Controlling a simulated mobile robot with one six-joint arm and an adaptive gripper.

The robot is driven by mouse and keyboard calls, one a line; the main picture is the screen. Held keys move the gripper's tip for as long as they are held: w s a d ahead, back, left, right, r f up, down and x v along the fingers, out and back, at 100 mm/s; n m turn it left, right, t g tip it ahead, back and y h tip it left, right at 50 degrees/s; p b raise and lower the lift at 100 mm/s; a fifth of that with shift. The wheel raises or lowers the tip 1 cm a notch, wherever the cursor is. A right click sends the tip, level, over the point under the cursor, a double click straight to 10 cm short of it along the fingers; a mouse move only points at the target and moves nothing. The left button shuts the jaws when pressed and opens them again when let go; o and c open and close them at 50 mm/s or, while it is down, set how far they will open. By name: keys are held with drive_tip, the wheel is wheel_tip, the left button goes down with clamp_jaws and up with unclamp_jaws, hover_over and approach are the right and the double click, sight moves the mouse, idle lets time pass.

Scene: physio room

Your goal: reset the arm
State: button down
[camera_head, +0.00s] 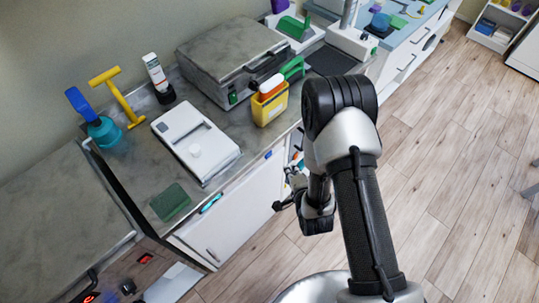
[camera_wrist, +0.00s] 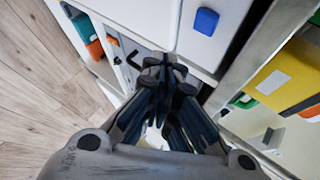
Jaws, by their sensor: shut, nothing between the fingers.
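My arm rises from the bottom of the head view and folds over at the elbow. My gripper (camera_head: 279,205) hangs low in front of the white cabinet, beside the counter's front edge. In the wrist view my gripper (camera_wrist: 163,64) points at the cabinet fronts, its dark fingers together with nothing between them. Part of the gripper is hidden behind my wrist in the head view.
The counter holds a white device (camera_head: 196,142), a grey case (camera_head: 228,52), a yellow container (camera_head: 270,104), a green sponge (camera_head: 170,202) and a blue-topped bottle (camera_head: 103,131). A blue piece (camera_wrist: 206,21) sits on a cabinet front.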

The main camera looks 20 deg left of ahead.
idle(0.5)
drive_tip(key=w+d+r+n+h, duration=0.1)
drive_tip(key=w+d+r, duration=0.2)
drive_tip(key=r, duration=0.4)
drive_tip(key=w+d+r+n+h, duration=0.1)
drive_tip(key=w+d+r+n, duration=0.1)
drive_tip(key=w+r, duration=0.3)
drive_tip(key=s+d+r+n+g+h, duration=0.1)
drive_tip(key=s+d+r, duration=0.1)
drive_tip(key=d+r, duration=0.35)
drive_tip(key=s+d+r+n+g+h, duration=0.1)
drive_tip(key=s+d+r, duration=0.15)
drive_tip(key=r, duration=0.55)
drive_tip(key=s+d+r+n+g, duration=0.1)
drive_tip(key=s+d+r, duration=0.3)
drive_tip(key=s, duration=0.3)
drive_tip(key=s+d+r+n+g+h, duration=0.1)
drive_tip(key=s+d+r, duration=0.3)
drive_tip(key=s, duration=0.4)
drive_tip(key=s+d+r+n+g+h, duration=0.1)
drive_tip(key=s+d+r+n, duration=0.2)
drive_tip(key=s, duration=0.5)
drive_tip(key=shift+s+d+r, duration=0.15)
drive_tip(key=shift+d+r, duration=0.3)
drive_tip(key=shift+r, duration=0.25)
drive_tip(key=shift+a, duration=0.15)
